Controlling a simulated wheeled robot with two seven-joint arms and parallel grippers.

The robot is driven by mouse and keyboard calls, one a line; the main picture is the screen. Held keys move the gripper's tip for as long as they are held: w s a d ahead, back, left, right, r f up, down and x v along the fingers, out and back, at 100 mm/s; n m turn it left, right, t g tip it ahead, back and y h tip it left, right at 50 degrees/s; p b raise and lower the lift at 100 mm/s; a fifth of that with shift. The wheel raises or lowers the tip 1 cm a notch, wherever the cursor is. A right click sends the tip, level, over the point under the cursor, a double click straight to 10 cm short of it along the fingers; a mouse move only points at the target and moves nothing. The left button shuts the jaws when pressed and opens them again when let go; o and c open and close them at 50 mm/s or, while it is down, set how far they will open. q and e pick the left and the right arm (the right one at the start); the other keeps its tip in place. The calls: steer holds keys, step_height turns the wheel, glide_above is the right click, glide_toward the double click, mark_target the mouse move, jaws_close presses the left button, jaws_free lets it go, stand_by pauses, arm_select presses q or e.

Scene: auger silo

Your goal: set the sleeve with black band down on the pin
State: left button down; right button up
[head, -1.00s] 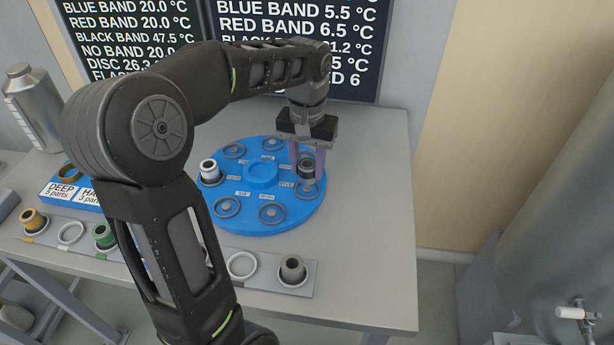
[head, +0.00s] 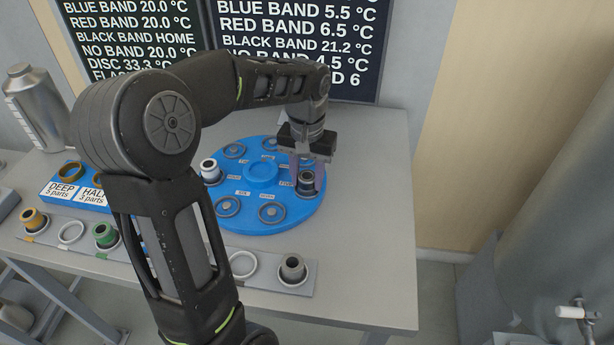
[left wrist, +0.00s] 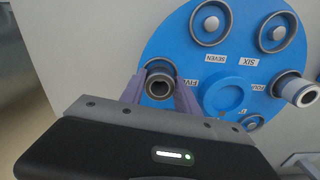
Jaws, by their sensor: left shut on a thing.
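The dark grey sleeve with black band (head: 306,179) is upright at a ringed seat on the right side of the blue disc (head: 262,216), by the label FIVE. My left gripper (head: 307,174) is above the seat, its two purple fingers shut on the sleeve from both sides. In the left wrist view the sleeve (left wrist: 159,86) sits between the fingertips, with the seat's ring (left wrist: 158,63) around its base. The pin is hidden by the sleeve. My right gripper is out of view.
A white sleeve (head: 209,169) stands on the disc's left seat; other ringed seats are empty. The table's right side is clear.

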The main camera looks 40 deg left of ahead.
mark_target(308, 176)
arm_select(q)
steer(key=shift+s+d+f, duration=0.15)
steer(key=shift+f, duration=0.55)
steer(key=c, duration=1.1)
jaws_free()
steer(key=shift+o, duration=1)
steer(key=shift+r, duration=0.15)
step_height(308, 176, up, 13)
steer(key=p, duration=0.1)
steer(key=shift+p, duration=0.4)
